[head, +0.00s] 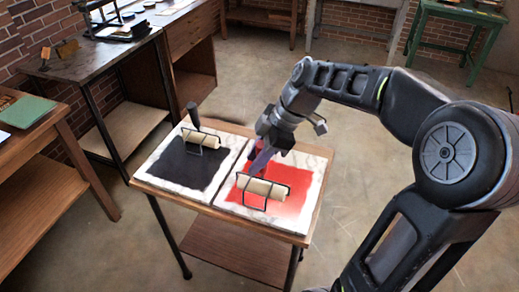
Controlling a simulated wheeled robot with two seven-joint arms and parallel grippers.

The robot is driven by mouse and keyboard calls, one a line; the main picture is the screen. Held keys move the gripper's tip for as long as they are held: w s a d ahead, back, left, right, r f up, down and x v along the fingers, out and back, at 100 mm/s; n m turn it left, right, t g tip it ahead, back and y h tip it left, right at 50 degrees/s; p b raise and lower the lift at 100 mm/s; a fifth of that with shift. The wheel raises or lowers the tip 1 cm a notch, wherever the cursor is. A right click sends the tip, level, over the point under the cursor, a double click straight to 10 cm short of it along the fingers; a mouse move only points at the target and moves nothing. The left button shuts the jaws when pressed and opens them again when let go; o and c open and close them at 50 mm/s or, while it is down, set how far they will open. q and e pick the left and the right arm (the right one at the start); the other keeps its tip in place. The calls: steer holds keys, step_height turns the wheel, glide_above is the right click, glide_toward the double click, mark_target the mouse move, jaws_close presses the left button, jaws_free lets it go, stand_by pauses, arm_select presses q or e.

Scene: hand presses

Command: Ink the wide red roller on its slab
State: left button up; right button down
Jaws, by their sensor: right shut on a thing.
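The wide roller (263,188), with a pale cylinder in a dark wire frame, is over the red-inked slab (292,182), in front of my right gripper. My right gripper (262,158) points down and is shut on the roller's handle, which it mostly hides. The cylinder looks low over the slab; I cannot tell whether it touches. Its visible side looks pale, without clear red. The red ink covers a broad patch on the white marble slab. My left gripper is not in view.
A second pale roller (201,140) with a dark upright handle rests on the black-inked slab (182,170) at the left. Both slabs lie on a small wooden table (302,238). A workbench (95,60) stands behind left and a shelf table (40,130) at far left.

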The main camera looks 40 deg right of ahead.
mark_target(258, 178)
steer(key=shift+s+d, duration=0.1)
steer(key=shift+d, duration=0.3)
steer(key=shift+a+f, duration=0.1)
steer(key=shift+a, duration=0.1)
steer(key=shift+f+b, duration=1.5)
steer(key=shift+f, duration=1)
steer(key=shift+f+b, duration=0.4)
steer(key=shift+b, duration=0.05)
steer(key=shift+d, duration=0.2)
steer(key=shift+w+d+f, duration=0.1)
steer(key=shift+w+d, duration=1)
steer(key=shift+d, duration=0.3)
steer(key=shift+d, duration=0.1)
